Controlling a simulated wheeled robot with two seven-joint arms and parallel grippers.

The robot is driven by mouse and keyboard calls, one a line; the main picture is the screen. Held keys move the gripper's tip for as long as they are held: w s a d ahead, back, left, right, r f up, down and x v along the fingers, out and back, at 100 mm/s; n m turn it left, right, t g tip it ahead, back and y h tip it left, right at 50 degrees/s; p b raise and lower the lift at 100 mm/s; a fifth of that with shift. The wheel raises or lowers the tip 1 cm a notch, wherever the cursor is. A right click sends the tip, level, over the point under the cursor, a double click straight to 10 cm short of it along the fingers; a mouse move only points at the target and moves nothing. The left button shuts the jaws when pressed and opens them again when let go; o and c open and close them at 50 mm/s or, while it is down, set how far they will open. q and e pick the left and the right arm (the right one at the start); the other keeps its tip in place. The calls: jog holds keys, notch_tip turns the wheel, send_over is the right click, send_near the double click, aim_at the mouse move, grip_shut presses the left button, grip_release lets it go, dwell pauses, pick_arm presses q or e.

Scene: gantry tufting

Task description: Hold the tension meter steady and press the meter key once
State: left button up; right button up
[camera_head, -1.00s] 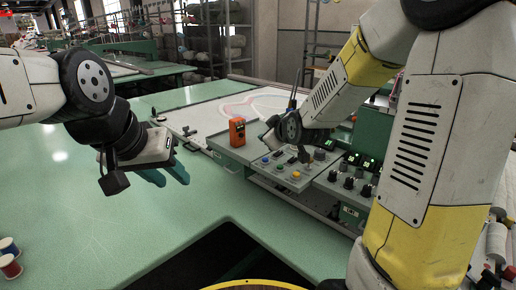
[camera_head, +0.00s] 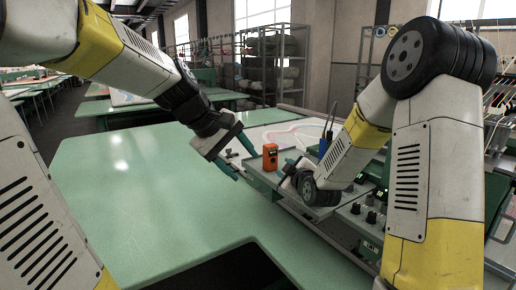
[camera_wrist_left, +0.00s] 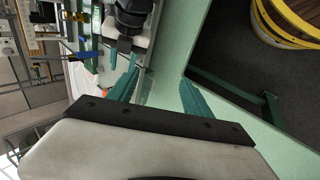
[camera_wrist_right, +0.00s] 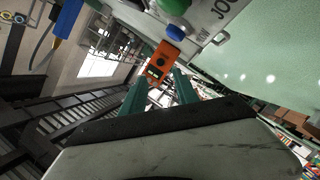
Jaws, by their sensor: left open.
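The orange tension meter (camera_head: 270,157) stands upright on the corner of the console tray. It also shows in the right wrist view (camera_wrist_right: 164,60), with a small dark display facing me and just beyond the fingertips. My left gripper (camera_head: 233,160) is open and empty, left of the meter and apart from it, fingers pointing down to the right. The left wrist view shows its spread teal fingers (camera_wrist_left: 158,82). My right gripper (camera_head: 287,168) is close to the meter's right side. Its fingers (camera_wrist_right: 162,77) look apart with nothing clearly between them. I cannot make out the meter key.
The console (camera_head: 372,215) with knobs and buttons lies partly behind my right arm. Its blue button (camera_wrist_right: 175,33) shows close by in the right wrist view. The green table (camera_head: 150,190) is clear to the left. A tufting frame (camera_head: 262,135) lies behind the meter.

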pick_arm(q)
jog(key=w+d+f+n+h, duration=0.25)
jog(key=w+n, duration=0.45)
jog(key=w, duration=0.7)
jog(key=n+t+h, duration=0.2)
jog(key=n+h, duration=0.1)
jog(key=n, duration=0.7)
send_near(265, 149)
jog(key=x, duration=0.5)
jog(key=shift+f, duration=0.1)
jog(key=shift+x, duration=3.9)
jog(key=shift+w, duration=0.15)
